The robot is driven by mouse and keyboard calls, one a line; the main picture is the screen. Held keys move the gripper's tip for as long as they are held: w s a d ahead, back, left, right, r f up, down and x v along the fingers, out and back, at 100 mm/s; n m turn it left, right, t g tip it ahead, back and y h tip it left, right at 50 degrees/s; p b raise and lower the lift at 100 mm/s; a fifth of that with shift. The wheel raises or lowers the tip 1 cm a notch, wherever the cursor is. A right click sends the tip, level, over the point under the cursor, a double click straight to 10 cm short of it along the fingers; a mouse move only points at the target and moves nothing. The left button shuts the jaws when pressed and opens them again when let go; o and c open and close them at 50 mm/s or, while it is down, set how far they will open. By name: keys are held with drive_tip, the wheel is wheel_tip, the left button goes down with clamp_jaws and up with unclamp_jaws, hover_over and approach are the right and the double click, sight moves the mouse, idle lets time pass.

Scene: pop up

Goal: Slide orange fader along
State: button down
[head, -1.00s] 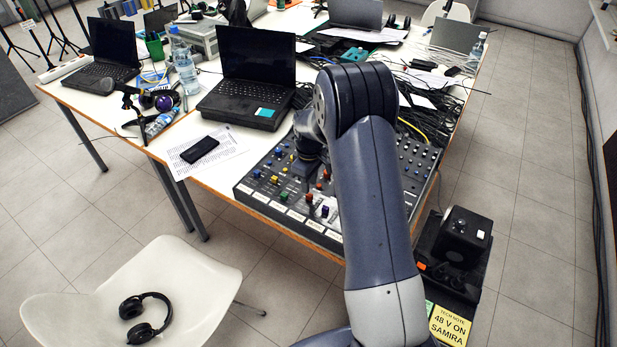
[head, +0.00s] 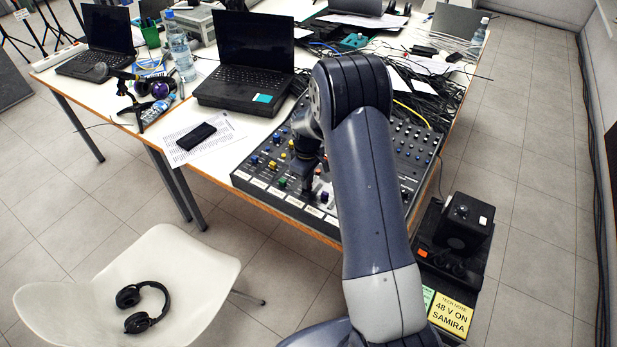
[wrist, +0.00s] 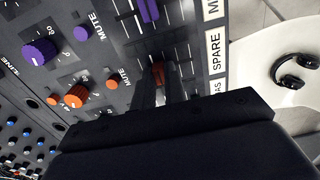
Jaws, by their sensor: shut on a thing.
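The orange fader (wrist: 158,71) shows in the wrist view as a reddish-orange cap on a slot of the mixer. My gripper (wrist: 160,82) has its two dark fingers on either side of the cap and is shut on it. The fader's lower part is hidden by the fingers. In the head view my gripper (head: 306,186) is down at the front part of the mixing console (head: 258,190), and the orange fader cannot be made out there.
A purple fader (wrist: 148,10) sits close by in the wrist view, with an orange knob (wrist: 75,95) and a purple knob (wrist: 39,51) to the left. A black laptop (head: 250,65) stands behind the console. A white chair (head: 130,275) with headphones (head: 143,307) is in front.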

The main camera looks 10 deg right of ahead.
sight(301, 195)
drive_tip(key=shift+s+a+b, duration=0.3)
drive_tip(key=shift+s+a, duration=1.05)
drive_tip(key=c, duration=1.4)
unclamp_jaws()
wheel_tip(301, 195, up, 11)
drive_tip(key=shift+f+b, duration=0.1)
drive_tip(key=shift+b, duration=0.45)
